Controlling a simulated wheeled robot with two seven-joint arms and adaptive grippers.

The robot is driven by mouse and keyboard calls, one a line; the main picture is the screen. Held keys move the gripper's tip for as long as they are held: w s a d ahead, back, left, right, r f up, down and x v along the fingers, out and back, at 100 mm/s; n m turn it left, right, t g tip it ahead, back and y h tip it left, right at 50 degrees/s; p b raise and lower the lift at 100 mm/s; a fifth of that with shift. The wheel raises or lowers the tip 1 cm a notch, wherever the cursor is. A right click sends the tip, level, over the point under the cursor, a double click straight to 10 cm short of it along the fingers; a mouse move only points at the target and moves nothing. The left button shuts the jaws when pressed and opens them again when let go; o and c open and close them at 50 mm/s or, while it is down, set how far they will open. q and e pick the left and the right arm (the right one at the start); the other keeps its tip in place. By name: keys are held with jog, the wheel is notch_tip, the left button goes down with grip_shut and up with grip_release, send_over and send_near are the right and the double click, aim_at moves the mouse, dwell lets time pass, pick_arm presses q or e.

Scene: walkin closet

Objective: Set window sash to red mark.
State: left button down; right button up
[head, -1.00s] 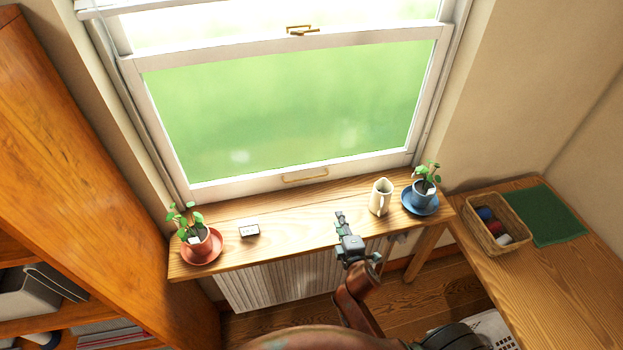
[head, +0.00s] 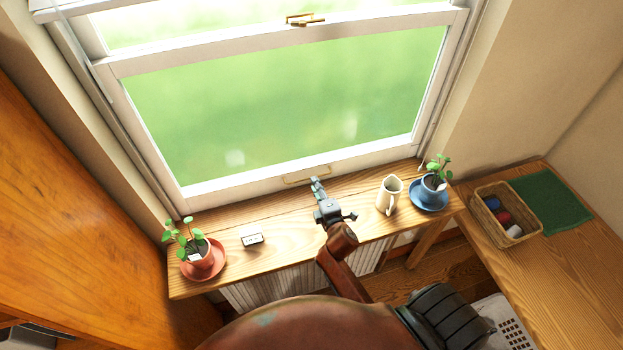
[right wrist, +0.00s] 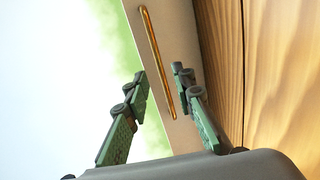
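The window's white lower sash (head: 240,193) is down, with its bottom rail close to the wooden sill. A brass bar handle (head: 307,175) sits on that rail, and it also shows in the right wrist view (right wrist: 157,60). My right gripper (head: 316,183) is over the sill, just in front of the handle. In the right wrist view its two green fingers (right wrist: 160,80) are spread apart, with the handle beyond and between their tips. I see no clear contact. I cannot make out a red mark in these frames. My left gripper is not in view.
On the sill shelf (head: 285,215) stand a plant in a red pot (head: 203,255), a small white card block (head: 252,239), a cream jug (head: 389,195) and a plant in a blue pot (head: 432,187). A basket (head: 485,222) stands on the right desk. A brass latch (head: 303,19) is above.

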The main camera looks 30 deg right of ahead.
jog(key=x, duration=0.2)
jog(key=shift+w+d+f, duration=0.1)
jog(key=shift+w+f, duration=0.05)
jog(key=shift+w, duration=0.2)
jog(key=shift+w+d, duration=0.15)
jog(key=shift+w, duration=0.2)
jog(key=shift+w+f, duration=0.1)
jog(key=shift+w, duration=0.1)
grip_shut()
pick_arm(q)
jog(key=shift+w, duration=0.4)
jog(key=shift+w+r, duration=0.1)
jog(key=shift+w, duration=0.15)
